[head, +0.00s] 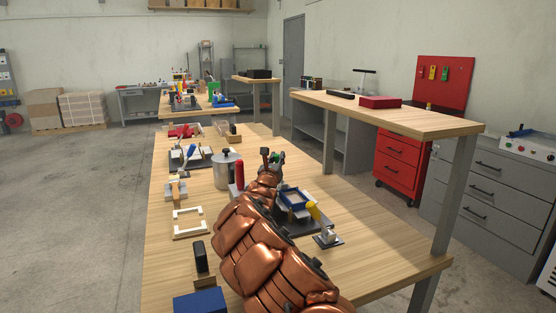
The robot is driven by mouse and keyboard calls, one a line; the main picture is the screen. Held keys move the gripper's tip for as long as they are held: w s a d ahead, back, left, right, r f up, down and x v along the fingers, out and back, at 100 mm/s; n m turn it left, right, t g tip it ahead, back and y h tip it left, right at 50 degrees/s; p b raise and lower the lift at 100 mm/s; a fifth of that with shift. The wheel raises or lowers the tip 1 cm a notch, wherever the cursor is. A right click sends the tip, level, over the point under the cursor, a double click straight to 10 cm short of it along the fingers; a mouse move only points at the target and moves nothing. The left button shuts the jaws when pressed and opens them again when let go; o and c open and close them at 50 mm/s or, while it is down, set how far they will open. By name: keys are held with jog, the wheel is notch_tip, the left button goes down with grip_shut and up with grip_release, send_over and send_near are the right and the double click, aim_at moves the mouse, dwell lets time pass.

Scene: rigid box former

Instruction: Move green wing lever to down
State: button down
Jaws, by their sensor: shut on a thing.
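The rigid box former (296,198) is on the wooden bench, with a blue frame on a dark base, partly hidden behind my copper-coloured arm. A yellow lever (313,210) is at its front right and a red lever (239,175) stands left of my arm. The green wing lever (275,157) shows as a small green patch at the far end of my arm. My gripper (271,160) is there, small and partly hidden, shut on the green lever. The lever's exact angle is too small to tell.
A metal canister (227,169) stands left of my arm. A white frame (189,222), a black block (200,257) and a blue box (200,301) lie along the left side. A higher table (440,122) stands at right.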

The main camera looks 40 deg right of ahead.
jog(key=c, duration=1)
grip_release()
jog(key=shift+o, duration=0.2)
jog(key=shift+r, duration=0.1)
notch_tip(320, 180, up, 10)
jog(key=shift+f, duration=0.1)
